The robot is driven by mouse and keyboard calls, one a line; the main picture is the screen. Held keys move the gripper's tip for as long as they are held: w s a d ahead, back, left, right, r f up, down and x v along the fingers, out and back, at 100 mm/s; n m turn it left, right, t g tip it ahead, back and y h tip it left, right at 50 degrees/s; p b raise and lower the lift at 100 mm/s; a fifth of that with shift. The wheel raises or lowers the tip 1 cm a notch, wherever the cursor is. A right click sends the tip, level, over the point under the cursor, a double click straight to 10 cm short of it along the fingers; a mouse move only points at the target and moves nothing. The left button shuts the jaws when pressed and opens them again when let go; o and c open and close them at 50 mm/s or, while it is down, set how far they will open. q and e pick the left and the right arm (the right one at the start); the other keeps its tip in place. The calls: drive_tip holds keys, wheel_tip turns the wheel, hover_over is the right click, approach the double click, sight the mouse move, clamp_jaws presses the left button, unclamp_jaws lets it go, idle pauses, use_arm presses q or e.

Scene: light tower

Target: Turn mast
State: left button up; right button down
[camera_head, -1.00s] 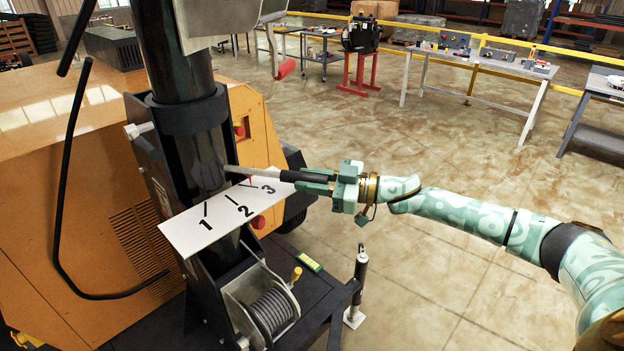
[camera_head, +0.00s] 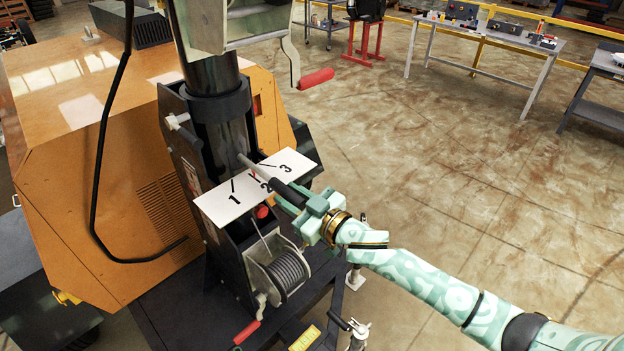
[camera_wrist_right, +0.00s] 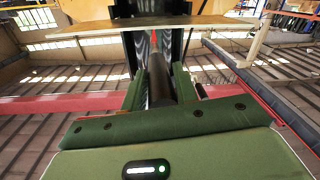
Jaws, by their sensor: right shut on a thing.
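The mast (camera_head: 222,130) is a thick black upright tube held in a black collar. A bar with a grey shaft and a black handle (camera_head: 283,189) sticks out from it, sloping down to the right. My right gripper (camera_head: 302,202) is shut on the black handle; in the right wrist view the handle (camera_wrist_right: 158,82) lies between its fingers. A white plate (camera_head: 215,206) marked 1, 2 and 3 sits around the mast's front. The bar crosses over the plate and partly hides the 2. A small red pointer (camera_head: 253,174) shows near the 2 line. My left gripper is out of view.
A cable winch (camera_head: 283,272) with a red-handled crank is below the plate. A red-handled crank (camera_head: 316,79) hangs upper right of the mast. A black cable (camera_head: 98,200) loops at left before the orange housing (camera_head: 90,130).

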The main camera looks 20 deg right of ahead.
drive_tip(key=shift+r+t+h, duration=0.2)
drive_tip(key=shift+t+h, duration=0.1)
drive_tip(key=shift+h, duration=0.1)
drive_tip(key=shift+w+d+m, duration=0.3)
drive_tip(key=shift+d, duration=0.25)
drive_tip(key=c, duration=1.2)
unclamp_jaws()
drive_tip(key=shift+w+d+f, duration=0.1)
drive_tip(key=shift+d+f, duration=0.05)
drive_tip(key=shift+s+a, duration=0.2)
drive_tip(key=shift+a, duration=0.1)
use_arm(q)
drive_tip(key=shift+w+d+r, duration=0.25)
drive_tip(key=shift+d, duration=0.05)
use_arm(e)
drive_tip(key=shift+s+a, duration=0.1)
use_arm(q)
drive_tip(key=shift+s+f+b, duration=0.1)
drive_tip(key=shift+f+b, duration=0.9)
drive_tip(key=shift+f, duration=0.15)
use_arm(e)
drive_tip(key=shift+v, duration=8.15)
